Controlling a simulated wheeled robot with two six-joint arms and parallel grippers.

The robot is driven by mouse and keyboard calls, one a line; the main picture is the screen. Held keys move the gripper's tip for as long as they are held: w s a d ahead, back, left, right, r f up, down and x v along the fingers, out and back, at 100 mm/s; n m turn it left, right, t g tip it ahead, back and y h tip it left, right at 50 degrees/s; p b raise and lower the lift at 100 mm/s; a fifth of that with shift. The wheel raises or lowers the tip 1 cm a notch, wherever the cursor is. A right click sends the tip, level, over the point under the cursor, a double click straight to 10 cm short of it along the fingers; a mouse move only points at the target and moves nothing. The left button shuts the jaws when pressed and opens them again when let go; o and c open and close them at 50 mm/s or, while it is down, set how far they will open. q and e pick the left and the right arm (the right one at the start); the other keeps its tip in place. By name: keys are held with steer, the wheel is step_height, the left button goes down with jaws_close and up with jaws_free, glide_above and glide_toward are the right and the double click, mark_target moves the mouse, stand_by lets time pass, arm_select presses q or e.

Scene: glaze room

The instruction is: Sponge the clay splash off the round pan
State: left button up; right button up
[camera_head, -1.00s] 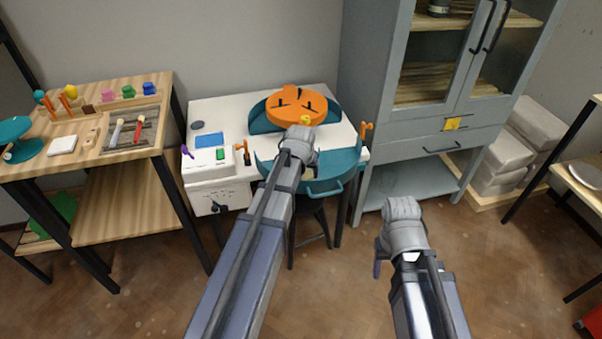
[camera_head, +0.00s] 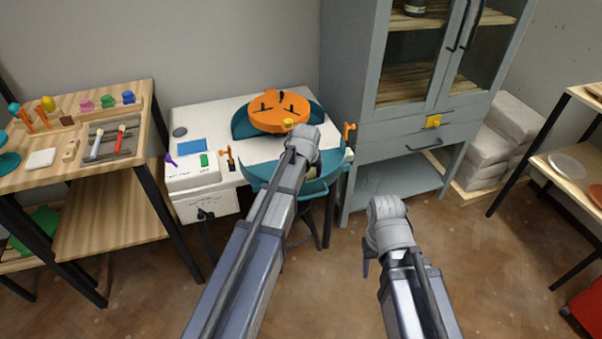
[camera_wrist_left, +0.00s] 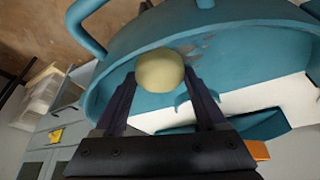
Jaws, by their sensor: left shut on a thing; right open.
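The round pan (camera_head: 336,170) is teal and sits at the front of the white wheel table. In the left wrist view the pan (camera_wrist_left: 125,65) shows its curved wall, a handle and a grey clay splash (camera_wrist_left: 195,47) on its inner surface. My left gripper (camera_head: 302,150) is over the pan, its fingers hidden in the head view. In the left wrist view it is shut on a rounded pale-yellow sponge (camera_wrist_left: 159,70). The sponge overlaps the splash's edge in view; I cannot tell whether it touches. My right gripper (camera_head: 372,248) is open, low over the floor right of the table.
An orange wheel head (camera_head: 275,112) with a small yellow thing (camera_head: 289,122) stands behind the pan. An orange-handled tool (camera_head: 348,130) is at the pan's right. A grey cabinet (camera_head: 415,140) stands right, a wooden tool table (camera_head: 70,170) left.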

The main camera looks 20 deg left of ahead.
mark_target(308, 173)
arm_select(q)
steer(key=shift+d, duration=0.1)
step_height(308, 173, up, 6)
steer(key=p, duration=0.6)
arm_select(e)
step_height(308, 173, up, 6)
arm_select(q)
step_height(308, 173, up, 3)
steer(key=p, duration=0.3)
arm_select(e)
step_height(308, 173, up, 3)
steer(key=shift+r, duration=0.1)
steer(key=shift+c, duration=0.6)
